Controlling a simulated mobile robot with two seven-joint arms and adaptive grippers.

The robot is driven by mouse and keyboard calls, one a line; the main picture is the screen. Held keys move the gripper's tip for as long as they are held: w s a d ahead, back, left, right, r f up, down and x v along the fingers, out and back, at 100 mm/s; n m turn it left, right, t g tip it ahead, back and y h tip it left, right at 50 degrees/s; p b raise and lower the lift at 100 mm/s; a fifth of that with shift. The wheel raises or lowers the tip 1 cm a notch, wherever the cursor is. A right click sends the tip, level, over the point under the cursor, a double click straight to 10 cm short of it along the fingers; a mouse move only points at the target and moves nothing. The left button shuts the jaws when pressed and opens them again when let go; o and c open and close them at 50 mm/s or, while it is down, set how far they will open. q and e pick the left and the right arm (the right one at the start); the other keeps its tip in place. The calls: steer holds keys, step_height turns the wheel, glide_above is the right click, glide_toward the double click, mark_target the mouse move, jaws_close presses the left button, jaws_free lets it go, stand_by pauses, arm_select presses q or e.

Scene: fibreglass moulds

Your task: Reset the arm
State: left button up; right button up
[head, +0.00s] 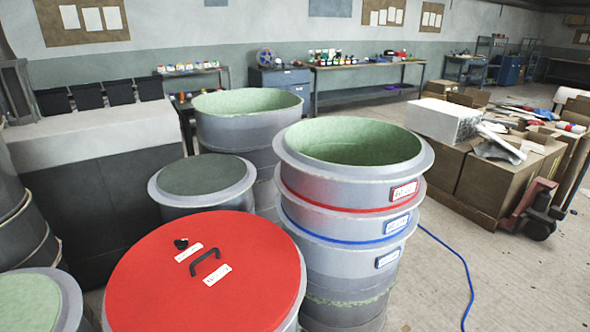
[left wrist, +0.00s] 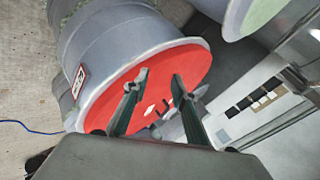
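My left gripper (left wrist: 160,76) shows in the left wrist view with its two dark fingers spread and nothing between them. Behind the fingers is a red lid (left wrist: 190,62) on a grey round mould (left wrist: 125,38); I cannot tell the gap between fingers and lid. In the head view a red lid (head: 160,270) with a black handle (head: 205,264) and white labels covers a round mould at the front. Neither arm shows in the head view, and my right gripper is in no view.
A stack of grey ring moulds (head: 345,240) with red and blue bands stands right of the lid. A green-lined mould (head: 250,125) and a smaller one (head: 180,207) stand behind. Cardboard boxes (head: 490,180) fill the right. A blue hose (head: 462,262) crosses the floor.

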arm_select(q)
steer(key=s+a+g, duration=0.1)
steer(key=s+a, duration=0.1)
steer(key=s, duration=0.2)
steer(key=w+d+f+n+t+h, duration=0.2)
steer(key=d+f+h, duration=0.5)
steer(key=d+f, duration=0.7)
steer(key=shift+d+f+n+t, duration=0.3)
steer(key=shift+d+t, duration=0.3)
steer(key=shift+d, duration=0.65)
